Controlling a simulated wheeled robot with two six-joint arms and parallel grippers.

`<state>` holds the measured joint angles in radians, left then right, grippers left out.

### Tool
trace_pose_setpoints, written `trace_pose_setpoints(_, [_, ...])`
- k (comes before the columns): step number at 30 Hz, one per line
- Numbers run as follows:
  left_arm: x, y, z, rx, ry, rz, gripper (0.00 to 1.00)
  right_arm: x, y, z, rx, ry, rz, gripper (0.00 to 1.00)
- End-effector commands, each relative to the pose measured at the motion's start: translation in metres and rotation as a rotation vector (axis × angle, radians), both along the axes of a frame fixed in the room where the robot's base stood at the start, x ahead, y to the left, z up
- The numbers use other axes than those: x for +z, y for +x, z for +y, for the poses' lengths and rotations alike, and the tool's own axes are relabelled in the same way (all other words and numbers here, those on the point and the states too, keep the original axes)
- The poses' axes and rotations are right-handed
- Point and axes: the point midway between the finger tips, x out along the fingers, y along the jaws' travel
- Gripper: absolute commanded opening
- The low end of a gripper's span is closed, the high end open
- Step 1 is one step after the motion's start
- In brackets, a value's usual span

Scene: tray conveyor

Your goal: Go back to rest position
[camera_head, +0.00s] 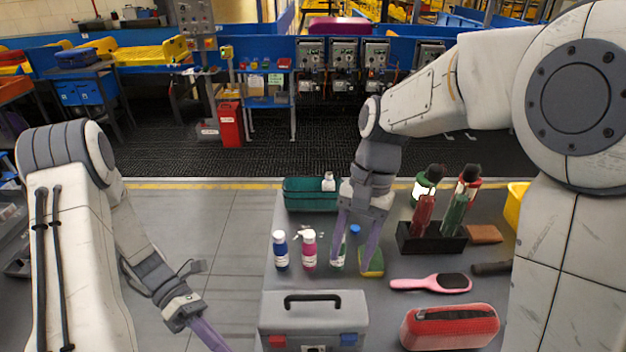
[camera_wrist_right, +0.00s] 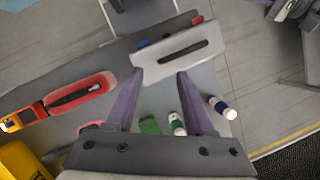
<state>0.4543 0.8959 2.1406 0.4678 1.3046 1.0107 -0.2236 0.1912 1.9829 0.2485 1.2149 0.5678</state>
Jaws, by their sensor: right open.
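My right gripper (camera_head: 353,255) is open and empty, pointing down over the grey table. Its two purple fingers also show in the right wrist view (camera_wrist_right: 160,75), spread apart with nothing between the tips. In the head view they partly hide a white-and-green bottle (camera_head: 338,262) and a green-and-yellow sponge (camera_head: 372,264). My left gripper (camera_head: 205,332) is low at the left, off the table, over the tiled floor. One purple finger shows and runs out of the bottom edge, so its opening cannot be told.
Floor left of the table is free.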

Motion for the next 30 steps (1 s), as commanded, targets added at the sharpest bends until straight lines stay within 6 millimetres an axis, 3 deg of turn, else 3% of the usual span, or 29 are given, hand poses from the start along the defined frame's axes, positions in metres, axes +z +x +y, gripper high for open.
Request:
trace_pose_setpoints(8, [0.053,-0.005,-0.045,-0.759,-0.042,-0.637,0.0,-0.002,-0.061,0.02,0.398,0.021,-0.156,0.54])
trace_pose_setpoints(18, [0.109,-0.03,-0.098,-1.688,-0.345,-1.306,0.0,-0.014,-0.124,0.023,0.868,0.057,-0.326,0.54])
trace_pose_setpoints(24, [0.127,-0.042,-0.115,-2.009,-0.498,-1.524,0.0,-0.021,-0.143,0.02,1.034,0.071,-0.383,0.54])
trace_pose_setpoints(30, [0.132,-0.045,-0.119,-2.087,-0.54,-1.575,0.0,-0.023,-0.147,0.019,1.074,0.074,-0.397,0.54])
